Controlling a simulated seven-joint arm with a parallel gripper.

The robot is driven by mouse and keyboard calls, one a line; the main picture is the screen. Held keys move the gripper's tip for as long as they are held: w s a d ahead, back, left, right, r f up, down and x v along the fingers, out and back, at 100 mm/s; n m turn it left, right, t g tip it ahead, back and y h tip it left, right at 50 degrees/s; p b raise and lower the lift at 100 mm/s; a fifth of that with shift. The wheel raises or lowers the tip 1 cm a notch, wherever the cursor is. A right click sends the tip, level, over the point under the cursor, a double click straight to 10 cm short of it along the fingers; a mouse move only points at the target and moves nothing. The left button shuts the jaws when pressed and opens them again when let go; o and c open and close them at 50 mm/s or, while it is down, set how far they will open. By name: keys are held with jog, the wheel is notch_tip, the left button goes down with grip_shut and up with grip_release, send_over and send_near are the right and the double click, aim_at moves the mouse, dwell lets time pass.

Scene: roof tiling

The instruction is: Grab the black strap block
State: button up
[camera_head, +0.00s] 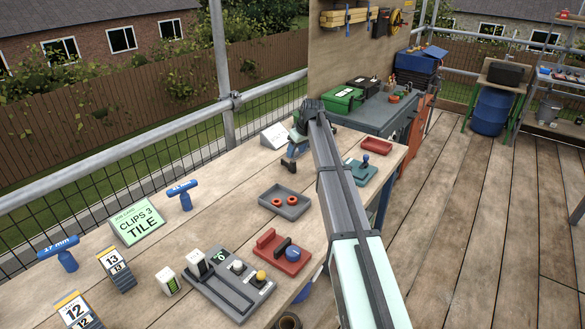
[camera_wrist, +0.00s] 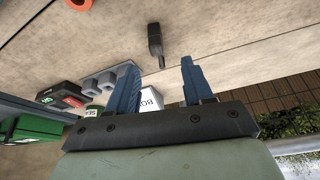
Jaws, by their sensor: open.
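The black strap block (camera_head: 289,165) is a small dark piece on the wooden bench, left of my arm's end in the head view. In the wrist view the black block (camera_wrist: 154,38) lies on the bench beyond my fingertips, roughly in line with the gap between them. It has a thin stem pointing toward me. My gripper (camera_wrist: 161,66) is open and empty, with its two blue fingers apart. In the head view my gripper (camera_head: 297,148) hangs just behind the block, partly hidden by my own arm. I see no contact with the block.
A white card (camera_head: 275,135) stands behind the block. A grey tray (camera_head: 285,202) with red rings lies in front of it. A red tray (camera_head: 376,146) and a teal base with a blue knob (camera_head: 361,172) are right of my arm. Bare bench surrounds the block.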

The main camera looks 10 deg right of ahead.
aim_at(293, 161)
jog(key=x, duration=0.9)
jog(key=shift+w+d+f, duration=0.15)
jog(key=shift+w+f, duration=0.1)
jog(key=shift+f, duration=0.05)
jog(key=shift+c, duration=0.5)
grip_shut()
